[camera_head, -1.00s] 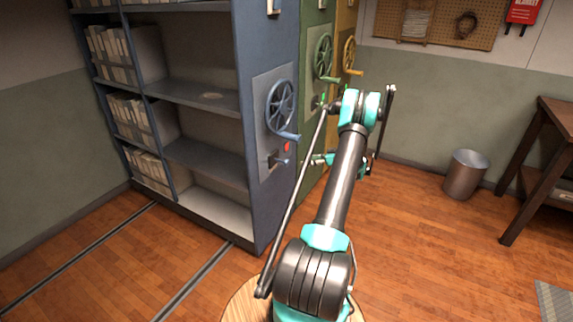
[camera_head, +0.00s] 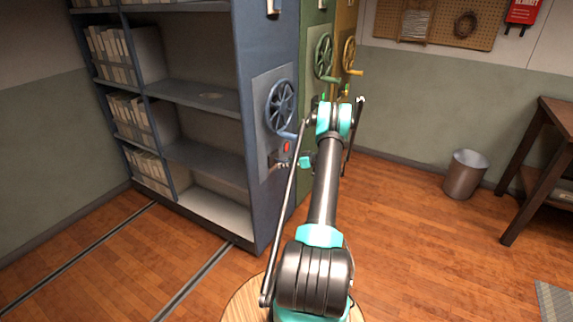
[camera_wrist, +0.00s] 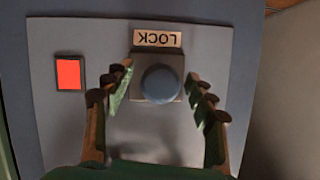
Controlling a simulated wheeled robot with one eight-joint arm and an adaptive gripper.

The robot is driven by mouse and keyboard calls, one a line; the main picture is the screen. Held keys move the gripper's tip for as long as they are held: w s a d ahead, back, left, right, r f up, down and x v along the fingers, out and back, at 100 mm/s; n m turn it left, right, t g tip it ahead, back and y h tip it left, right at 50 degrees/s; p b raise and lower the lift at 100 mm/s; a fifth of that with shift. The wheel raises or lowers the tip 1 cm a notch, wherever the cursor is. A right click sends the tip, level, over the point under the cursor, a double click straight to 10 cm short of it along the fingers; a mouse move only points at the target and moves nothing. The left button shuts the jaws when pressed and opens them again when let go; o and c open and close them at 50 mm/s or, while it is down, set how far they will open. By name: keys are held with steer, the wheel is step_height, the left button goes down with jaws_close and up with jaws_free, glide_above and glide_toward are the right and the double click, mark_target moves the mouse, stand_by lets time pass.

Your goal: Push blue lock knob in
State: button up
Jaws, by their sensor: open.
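The blue lock knob (camera_wrist: 161,84) is a round knob on a grey square mount, seen nearly end-on in the wrist view under an upside-down LOCK label (camera_wrist: 157,39). My gripper (camera_wrist: 164,82) is open, with one finger on each side of the knob and a visible gap on both sides. Whether its fingertips touch the panel I cannot tell. In the head view my gripper (camera_head: 282,163) is at the blue shelf's end panel, below the blue handwheel (camera_head: 281,107), and it hides most of the knob.
A lit red indicator (camera_wrist: 69,73) sits left of the knob in the wrist view. The blue shelf (camera_head: 202,90) stands beside green and yellow shelves. Floor rails run in front of it. A bin (camera_head: 465,174) and wooden table (camera_head: 545,165) are at right, with open floor between.

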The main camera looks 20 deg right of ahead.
mark_target(281, 161)
steer(key=shift+c, duration=0.4)
jaws_close()
steer(key=shift+w+a, duration=1)
steer(key=shift+w, duration=0.3)
steer(key=shift+r, duration=0.1)
steer(key=shift+o, duration=0.4)
jaws_free()
steer(key=v, duration=1.1)
steer(key=shift+s+d+r, duration=0.2)
steer(key=shift+s, duration=0.1)
